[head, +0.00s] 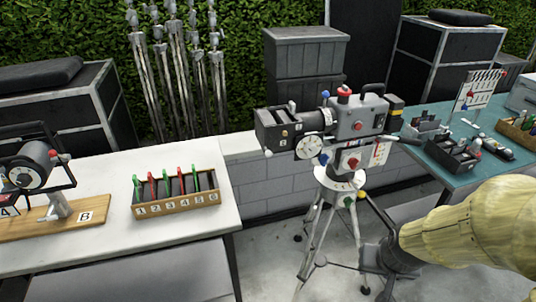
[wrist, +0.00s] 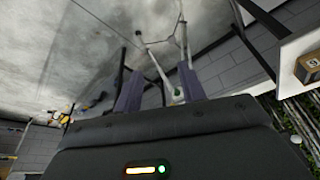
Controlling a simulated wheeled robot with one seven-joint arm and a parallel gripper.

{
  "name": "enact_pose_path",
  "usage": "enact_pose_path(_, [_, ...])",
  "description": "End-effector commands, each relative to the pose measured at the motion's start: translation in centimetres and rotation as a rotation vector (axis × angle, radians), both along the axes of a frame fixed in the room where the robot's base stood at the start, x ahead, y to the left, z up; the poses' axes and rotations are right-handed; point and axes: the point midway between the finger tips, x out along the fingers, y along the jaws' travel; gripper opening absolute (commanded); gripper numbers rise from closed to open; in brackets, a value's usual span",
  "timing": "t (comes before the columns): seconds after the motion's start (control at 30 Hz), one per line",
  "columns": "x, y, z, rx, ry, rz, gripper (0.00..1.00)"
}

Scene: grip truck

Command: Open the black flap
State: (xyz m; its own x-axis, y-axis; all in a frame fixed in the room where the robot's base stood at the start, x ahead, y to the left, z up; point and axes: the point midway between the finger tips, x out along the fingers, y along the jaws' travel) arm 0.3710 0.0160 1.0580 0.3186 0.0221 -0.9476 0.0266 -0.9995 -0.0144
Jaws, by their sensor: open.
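A grey film camera (head: 352,118) stands on a tripod (head: 330,205) in the middle of the head view. A dark boxy hood (head: 278,128) is at its left end, beside a round white dial. I cannot tell for certain which dark part is the black flap. My gripper (wrist: 159,75) is open and empty in the wrist view, its two purple-grey fingers apart. It points toward the floor and tripod legs. In the head view my arm comes in from the right, with the dark gripper end low beside the tripod, below the camera and apart from its body.
A white table (head: 100,235) at the left holds a wooden rack (head: 178,205) of numbered clips and a wooden board with a device. A teal table (head: 480,175) with small tools is at the right. Black cases and a low grey block wall (head: 265,185) stand behind.

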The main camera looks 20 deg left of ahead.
Motion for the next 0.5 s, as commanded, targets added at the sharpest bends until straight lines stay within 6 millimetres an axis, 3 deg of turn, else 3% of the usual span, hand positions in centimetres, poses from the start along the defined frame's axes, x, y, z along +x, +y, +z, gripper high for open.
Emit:
enact_pose_path(0.3, [8.2,8.7,-0.1,0.093,-0.371,0.104,0.40])
enact_pose_path(0.5, [11.4,14.7,1.1,0.174,-0.620,0.143,0.40])
